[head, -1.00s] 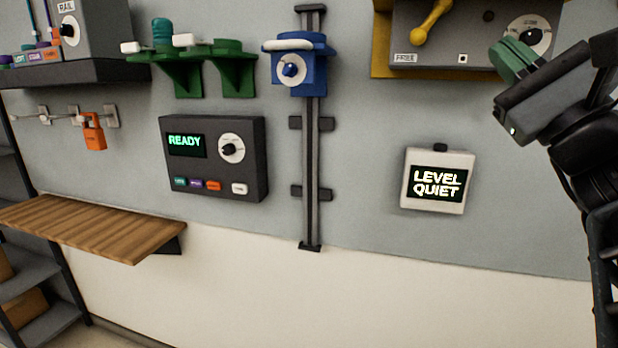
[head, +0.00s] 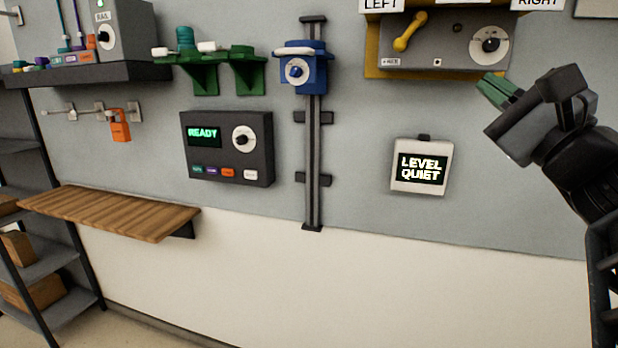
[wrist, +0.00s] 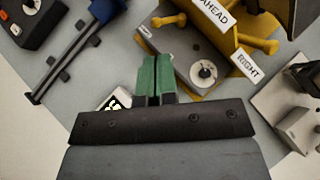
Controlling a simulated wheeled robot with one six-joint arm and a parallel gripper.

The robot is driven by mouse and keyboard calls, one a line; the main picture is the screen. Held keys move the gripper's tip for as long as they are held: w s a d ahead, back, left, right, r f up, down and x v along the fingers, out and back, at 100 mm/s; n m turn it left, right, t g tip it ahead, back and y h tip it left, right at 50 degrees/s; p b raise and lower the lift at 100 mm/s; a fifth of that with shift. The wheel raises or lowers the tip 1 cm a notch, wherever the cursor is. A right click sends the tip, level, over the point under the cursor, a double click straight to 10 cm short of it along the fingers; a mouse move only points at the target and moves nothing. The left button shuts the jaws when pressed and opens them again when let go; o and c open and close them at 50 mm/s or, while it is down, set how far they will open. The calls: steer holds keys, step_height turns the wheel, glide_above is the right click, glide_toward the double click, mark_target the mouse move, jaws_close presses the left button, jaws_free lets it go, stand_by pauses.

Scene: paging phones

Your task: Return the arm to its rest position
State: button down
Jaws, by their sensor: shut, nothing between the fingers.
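My gripper (head: 497,91) is at the right in the head view, with green fingertips pointing up and left. Part of my dark arm runs down the right edge of the head view.
A white "LEVEL QUIET" display (head: 420,168) hangs left of my gripper. Further left are a blue slider on a vertical rail (head: 313,160), a dark "READY" panel (head: 227,150), green brackets (head: 200,76) and a wooden shelf (head: 108,212). The lower wall is clear.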

steer(key=w+a+f+n+g+h+p, duration=0.1)
steer(key=w+f+n+g+h, duration=0.3)
steer(key=f, duration=0.9)
steer(key=s+a+f+n+g+h, duration=0.15)
steer(key=f+g, duration=0.45)
steer(key=f, duration=0.7)
steer(key=s+a+f+n+g+h+p, duration=0.1)
steer(key=s+a+f+n+g+h, duration=0.1)
steer(key=s+f+n+g, duration=0.2)
steer(key=s+a+f+n+g+h+p, duration=0.2)
steer(key=f+n, duration=0.6)
steer(key=f, duration=0.5)
steer(key=shift+s+a+n+g, duration=0.35)
steer(key=shift+s+a+g, duration=0.3)
steer(key=shift+s+g, duration=0.55)
